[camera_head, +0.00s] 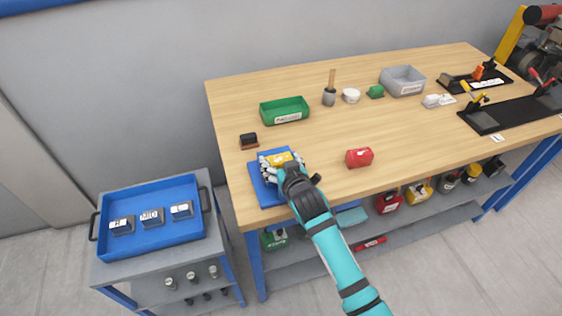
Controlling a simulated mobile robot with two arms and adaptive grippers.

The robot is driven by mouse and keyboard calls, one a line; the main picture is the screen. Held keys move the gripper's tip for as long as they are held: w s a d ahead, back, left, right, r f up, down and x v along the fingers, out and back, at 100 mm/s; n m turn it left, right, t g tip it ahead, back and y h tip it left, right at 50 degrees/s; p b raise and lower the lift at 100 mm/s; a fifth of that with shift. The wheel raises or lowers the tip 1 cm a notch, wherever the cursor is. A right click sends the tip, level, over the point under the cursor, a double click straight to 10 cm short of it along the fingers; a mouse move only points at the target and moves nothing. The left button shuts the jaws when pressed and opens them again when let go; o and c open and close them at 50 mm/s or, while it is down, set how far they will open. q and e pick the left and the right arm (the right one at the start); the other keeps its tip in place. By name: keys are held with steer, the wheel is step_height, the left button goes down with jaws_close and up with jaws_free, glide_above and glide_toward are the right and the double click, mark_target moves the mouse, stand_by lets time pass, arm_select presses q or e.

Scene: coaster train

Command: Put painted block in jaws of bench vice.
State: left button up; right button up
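My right gripper (281,165) reaches in from the lower right and is over the blue mat (270,201) at the table's left front corner. Its fingers are on either side of a yellow block (279,158), which is partly hidden by the gripper. I cannot tell whether the fingers press on the block or only stand around it. A red block-like piece (359,157) with a white mark lies on the table to the right. My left gripper is not in view.
A green bin (285,111), a grey bin (402,81) and a cup with a brush (329,96) stand towards the back. Black clamp fixtures (513,114) are at right. A blue tray (150,245) with labelled blocks is on a cart. The table's middle is mostly clear.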

steer(key=shift+o, duration=0.7)
steer(key=shift+s+r, duration=0.1)
steer(key=shift+r, duration=0.05)
steer(key=b+v, duration=0.1)
steer(key=v, duration=0.6)
steer(key=shift+s+r, duration=0.15)
